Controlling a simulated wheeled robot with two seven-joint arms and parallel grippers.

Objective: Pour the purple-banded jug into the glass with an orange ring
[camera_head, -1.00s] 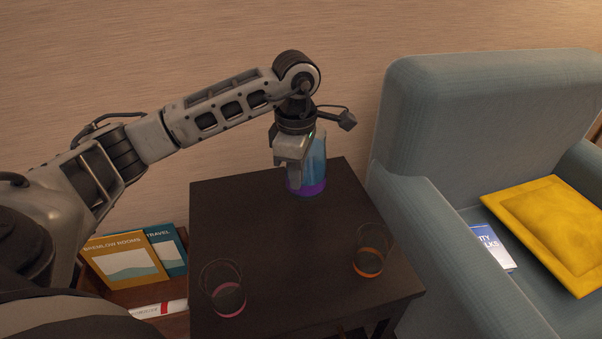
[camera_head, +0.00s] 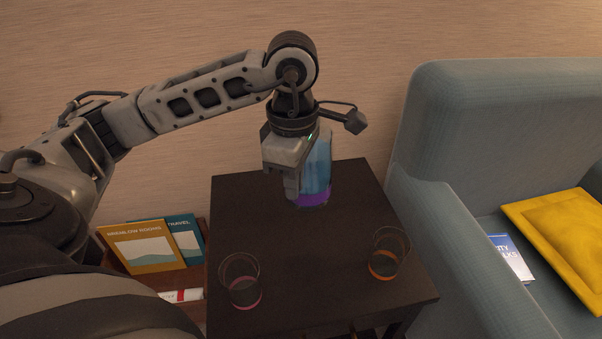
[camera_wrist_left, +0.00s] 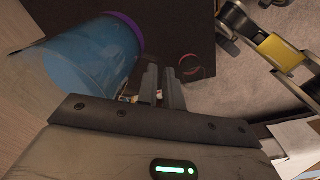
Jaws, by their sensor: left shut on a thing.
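The purple-banded jug (camera_head: 319,170) is clear with blue liquid and a purple band at its base. It is upright over the back of the dark table; I cannot tell whether its base is clear of the top. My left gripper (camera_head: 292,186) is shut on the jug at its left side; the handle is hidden. In the left wrist view the jug (camera_wrist_left: 90,55) lies left of the fingers (camera_wrist_left: 160,88). The glass with an orange ring (camera_head: 384,264) stands upright at the table's right front, apart from the jug. My right gripper is not in view.
A glass with a pink ring (camera_head: 240,290) stands at the table's (camera_head: 310,260) left front. A blue-grey armchair (camera_head: 450,140) with a yellow cushion (camera_head: 560,235) is right of the table. The table's middle is clear.

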